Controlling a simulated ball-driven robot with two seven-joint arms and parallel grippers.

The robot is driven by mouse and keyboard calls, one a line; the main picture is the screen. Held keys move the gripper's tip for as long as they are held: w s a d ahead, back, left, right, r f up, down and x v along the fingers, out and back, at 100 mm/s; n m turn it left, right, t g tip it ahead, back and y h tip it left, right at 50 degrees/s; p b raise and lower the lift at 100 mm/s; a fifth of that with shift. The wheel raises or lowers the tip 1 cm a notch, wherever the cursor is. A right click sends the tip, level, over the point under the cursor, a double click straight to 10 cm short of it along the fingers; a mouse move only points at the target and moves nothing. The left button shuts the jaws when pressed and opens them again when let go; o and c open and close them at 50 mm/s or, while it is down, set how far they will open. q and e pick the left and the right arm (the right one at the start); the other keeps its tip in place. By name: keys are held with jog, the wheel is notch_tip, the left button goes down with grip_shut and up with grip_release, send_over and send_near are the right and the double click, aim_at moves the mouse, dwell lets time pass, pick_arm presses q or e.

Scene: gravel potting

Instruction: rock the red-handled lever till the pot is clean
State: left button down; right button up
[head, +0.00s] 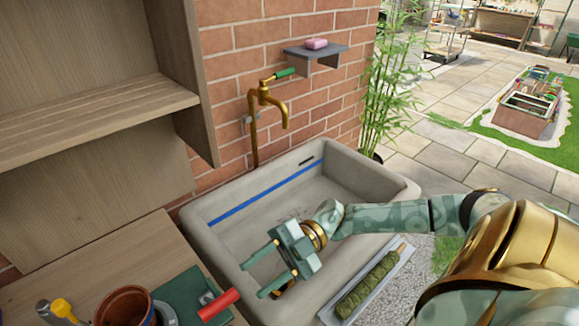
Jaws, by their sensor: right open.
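The red-handled lever (218,305) is at the bottom of the view, beside a dark green plate (180,292) on the wooden bench. A brown-red pot (124,301) stands on the bench left of the lever, its lower part cut off by the frame edge. Whether the pot is clean cannot be told. My right gripper (253,281) is open with nothing visible between its fingers. It is over the near left part of the sink, up and right of the red handle and apart from it. My left gripper is not in view.
The stone sink (389,200) has a blue line inside. A brass tap (268,98) with a green handle stands behind it. A pink soap (316,43) lies on a wall shelf. A tray (395,268) with a green roll sits right of the sink. A yellow-topped tool (62,307) is left of the pot.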

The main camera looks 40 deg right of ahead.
jog(key=d, duration=0.7)
jog(key=shift+s, duration=0.2)
jog(key=shift+d, duration=0.1)
